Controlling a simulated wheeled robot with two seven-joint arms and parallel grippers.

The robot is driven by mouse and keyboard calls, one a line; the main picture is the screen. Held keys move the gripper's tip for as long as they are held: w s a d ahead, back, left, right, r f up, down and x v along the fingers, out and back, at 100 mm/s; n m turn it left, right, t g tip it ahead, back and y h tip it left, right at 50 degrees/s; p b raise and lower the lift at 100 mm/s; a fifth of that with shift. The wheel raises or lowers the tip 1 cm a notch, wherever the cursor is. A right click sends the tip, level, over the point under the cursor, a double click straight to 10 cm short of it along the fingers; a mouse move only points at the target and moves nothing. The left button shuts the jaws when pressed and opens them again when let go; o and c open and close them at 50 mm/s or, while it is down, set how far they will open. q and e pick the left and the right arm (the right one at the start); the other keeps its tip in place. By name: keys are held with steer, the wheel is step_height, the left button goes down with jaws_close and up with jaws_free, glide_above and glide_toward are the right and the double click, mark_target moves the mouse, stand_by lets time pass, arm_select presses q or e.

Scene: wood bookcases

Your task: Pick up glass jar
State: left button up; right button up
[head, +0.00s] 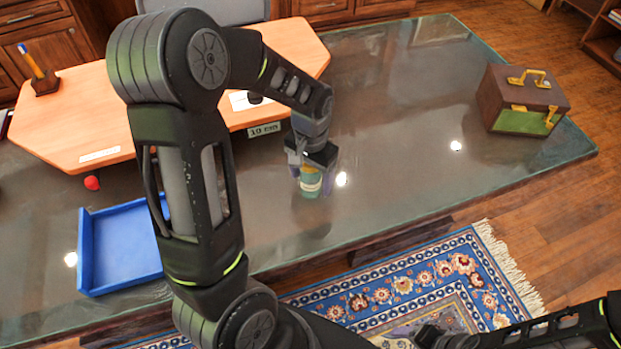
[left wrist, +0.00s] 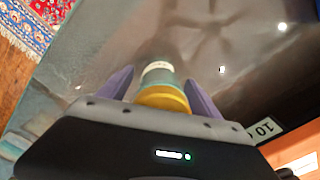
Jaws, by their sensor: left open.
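The glass jar (head: 310,187) stands on the glossy desk top. It is teal with a pale band and a yellow top. My left gripper (head: 311,178) reaches down over it, open, with one purple finger on each side of the jar. In the left wrist view the jar (left wrist: 158,75) sits between the two spread fingers of the left gripper (left wrist: 159,82). I cannot tell whether either finger touches it. My right gripper (head: 430,338) is low at the bottom right of the head view, dark and partly cut off, and its jaws are unclear.
A blue tray (head: 122,284) lies at left, near a small red object (head: 92,183). An orange raised board (head: 85,120) with a pen holder (head: 45,86) and a 10 cm label (head: 264,130) is behind. A brown case (head: 500,90) stands at right. Desk between jar and case is clear.

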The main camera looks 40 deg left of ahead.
arm_select(q)
jaws_close()
stand_by(0.9)
